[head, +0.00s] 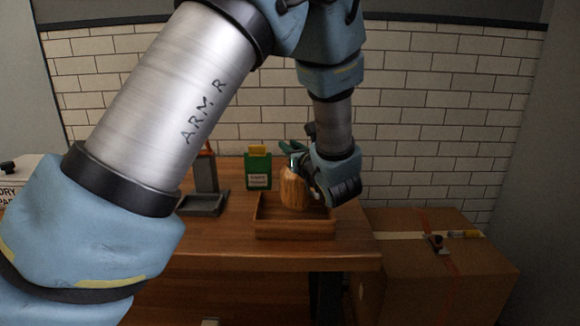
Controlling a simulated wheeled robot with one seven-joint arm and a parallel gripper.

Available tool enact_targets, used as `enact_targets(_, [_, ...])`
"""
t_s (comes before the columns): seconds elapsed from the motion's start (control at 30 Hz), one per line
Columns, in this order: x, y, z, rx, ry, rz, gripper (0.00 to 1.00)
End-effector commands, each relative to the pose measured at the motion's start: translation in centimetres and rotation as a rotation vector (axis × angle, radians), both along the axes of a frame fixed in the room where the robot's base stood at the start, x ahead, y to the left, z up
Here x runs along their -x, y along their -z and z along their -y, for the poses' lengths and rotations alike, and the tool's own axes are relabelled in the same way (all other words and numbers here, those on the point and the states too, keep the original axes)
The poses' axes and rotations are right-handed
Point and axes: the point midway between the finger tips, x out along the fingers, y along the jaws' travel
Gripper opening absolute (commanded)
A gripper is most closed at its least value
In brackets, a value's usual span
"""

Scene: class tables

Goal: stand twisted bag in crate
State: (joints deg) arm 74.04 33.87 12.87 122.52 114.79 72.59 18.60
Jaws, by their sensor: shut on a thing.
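The twisted bag (294,188) is a rounded tan-brown bundle, roughly upright, with its gathered top at my gripper. My gripper (297,165) reaches in from the right and is shut on the bag's top; the fingers are small and partly hidden by the wrist. The crate (295,230) is a low, open wooden box near the table's front right edge. The bag is at the crate's opening, its lower end within the crate's outline; I cannot tell whether it touches the crate floor.
A green box (258,171) with a pale label stands behind the crate. A dark stand with a tray-like base (203,205) is to the left on the wooden table (230,242). A cardboard box (440,270) with tape and a tape dispenser (436,243) is to the right. A tiled wall is behind.

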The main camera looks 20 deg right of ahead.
Motion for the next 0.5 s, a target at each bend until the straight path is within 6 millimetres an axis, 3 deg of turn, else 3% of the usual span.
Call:
enact_targets(0.3, [-0.1,3.5,0.0,-0.003,-0.001,0.000,0.00])
enact_targets(0.5, [0.0,4.5,0.0,0.002,0.000,0.001,0.00])
